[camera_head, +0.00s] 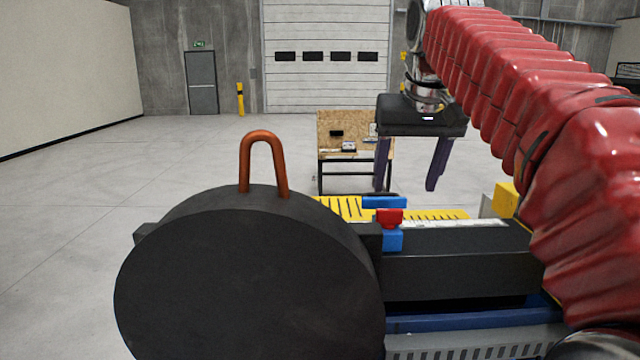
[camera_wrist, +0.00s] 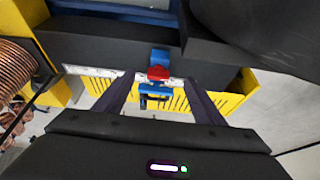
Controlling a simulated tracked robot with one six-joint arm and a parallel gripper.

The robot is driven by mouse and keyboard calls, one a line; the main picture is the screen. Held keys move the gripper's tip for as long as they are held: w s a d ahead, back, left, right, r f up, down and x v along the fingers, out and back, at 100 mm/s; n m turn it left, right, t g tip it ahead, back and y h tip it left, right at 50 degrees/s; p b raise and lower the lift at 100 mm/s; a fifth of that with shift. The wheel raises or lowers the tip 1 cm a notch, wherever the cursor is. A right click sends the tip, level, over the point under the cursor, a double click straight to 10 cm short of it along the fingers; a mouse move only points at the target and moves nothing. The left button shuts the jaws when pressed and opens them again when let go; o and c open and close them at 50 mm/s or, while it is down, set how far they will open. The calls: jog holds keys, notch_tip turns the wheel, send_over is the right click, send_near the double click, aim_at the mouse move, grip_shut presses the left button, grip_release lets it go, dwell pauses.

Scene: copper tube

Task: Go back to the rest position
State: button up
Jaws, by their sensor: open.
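My gripper (camera_head: 410,178) hangs from my red-sleeved arm at the upper right of the head view, fingers pointing down. Its two dark purple fingers are wide apart with nothing between them. It is above the dark machine bed and a red and blue block (camera_head: 390,232). In the wrist view my gripper (camera_wrist: 162,88) shows its fingers spread, with the red and blue block (camera_wrist: 159,68) beyond them. A copper tube (camera_head: 264,160), bent like an upside-down U, stands upright on top of a large black round part (camera_head: 250,280), to the left of my gripper.
A yellow slotted plate (camera_head: 345,208) lies behind the block. A workbench with a wooden back panel (camera_head: 340,128) stands farther back. A copper coil (camera_wrist: 18,72) shows at the left edge of the wrist view. The floor to the left is clear.

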jog(key=s+f, duration=1.2)
jog(key=f, duration=0.2)
jog(key=s+f+t, duration=0.1)
jog(key=s+f, duration=1.1)
jog(key=f, duration=0.3)
jog(key=shift+w, duration=0.1)
jog(key=shift+c, duration=0.4)
